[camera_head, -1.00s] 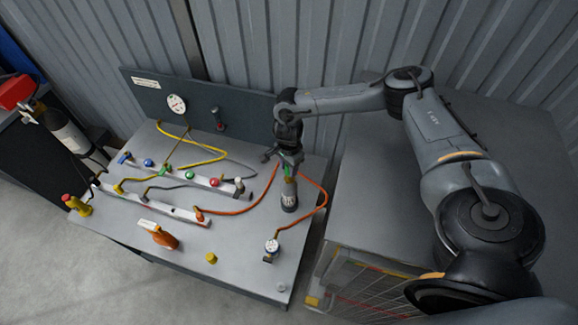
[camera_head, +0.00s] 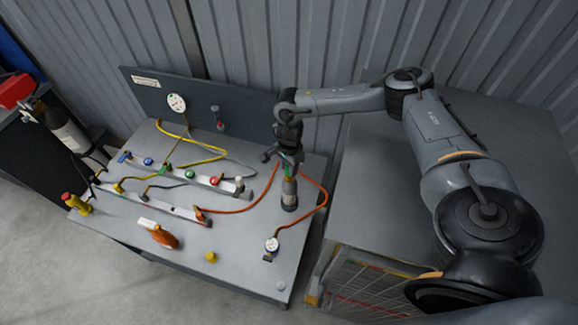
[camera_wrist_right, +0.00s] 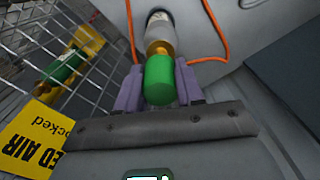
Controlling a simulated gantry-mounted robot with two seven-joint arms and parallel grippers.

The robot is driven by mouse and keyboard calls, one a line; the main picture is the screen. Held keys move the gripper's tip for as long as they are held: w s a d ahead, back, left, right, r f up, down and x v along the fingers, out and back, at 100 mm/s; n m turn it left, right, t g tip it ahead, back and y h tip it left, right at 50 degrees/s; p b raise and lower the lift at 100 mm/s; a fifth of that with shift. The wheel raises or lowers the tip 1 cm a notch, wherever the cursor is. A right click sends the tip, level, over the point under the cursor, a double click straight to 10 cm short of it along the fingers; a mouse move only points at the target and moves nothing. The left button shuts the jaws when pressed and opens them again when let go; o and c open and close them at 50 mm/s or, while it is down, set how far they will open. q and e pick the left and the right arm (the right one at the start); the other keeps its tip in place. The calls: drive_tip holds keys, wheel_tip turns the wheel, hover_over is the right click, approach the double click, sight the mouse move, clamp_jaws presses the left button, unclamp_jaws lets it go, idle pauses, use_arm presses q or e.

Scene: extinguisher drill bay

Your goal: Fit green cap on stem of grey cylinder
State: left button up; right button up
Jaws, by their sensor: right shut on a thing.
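My right gripper (camera_head: 286,164) is shut on the green cap (camera_wrist_right: 160,79) and points down over the right part of the bench. The cap sits between the two purple-grey fingers in the right wrist view. The grey cylinder (camera_head: 289,197) stands on the bench just below the gripper; its top also shows in the right wrist view (camera_wrist_right: 160,28), in line beyond the cap. A brass-coloured part shows between cap and cylinder. The cap hides most of the stem, and I cannot tell whether it is seated. My left gripper is not in view.
An orange hose (camera_head: 326,194) loops close around the cylinder to a gauge (camera_head: 272,244). Manifold bars (camera_head: 205,176) with coloured knobs lie to the left. A yellow cap (camera_head: 211,257) and an orange-handled tool (camera_head: 162,236) are nearer. A wire cage (camera_head: 365,283) stands right of the bench.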

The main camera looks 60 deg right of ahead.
drive_tip(key=shift+f, duration=0.15)
idle(0.3)
drive_tip(key=shift+f+b, duration=0.2)
drive_tip(key=shift+b, duration=0.1)
drive_tip(key=shift+f+b, duration=0.55)
drive_tip(key=shift+f, duration=0.2)
drive_tip(key=shift+f, duration=0.1)
idle(0.3)
drive_tip(key=shift+f+b, duration=0.3)
drive_tip(key=shift+b, duration=0.05)
idle(0.3)
drive_tip(key=shift+f+b, duration=0.35)
drive_tip(key=shift+f, duration=0.15)
